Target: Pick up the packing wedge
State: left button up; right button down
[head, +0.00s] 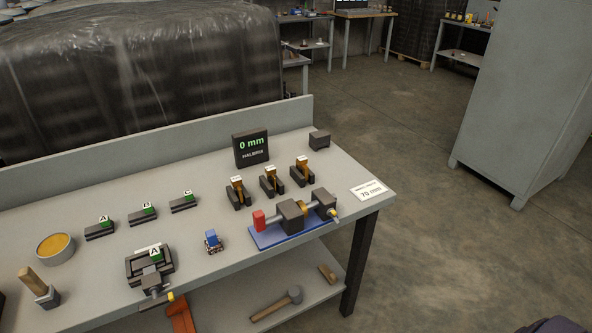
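No piece is marked as the packing wedge, and I cannot tell for sure which one it is. A small tan wooden piece (327,273) lies on the lower shelf near its right end, apart from the mallet (277,304). Three dark holders on the bench top carry upright orange-brown pieces: the left holder (238,193), the middle holder (271,181) and the right holder (302,171). Neither of my grippers shows in the head view.
A grey cabinet (525,100) stands right; the floor between is clear.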

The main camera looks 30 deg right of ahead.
aim_at(331, 276)
jog(key=z, duration=1.15)
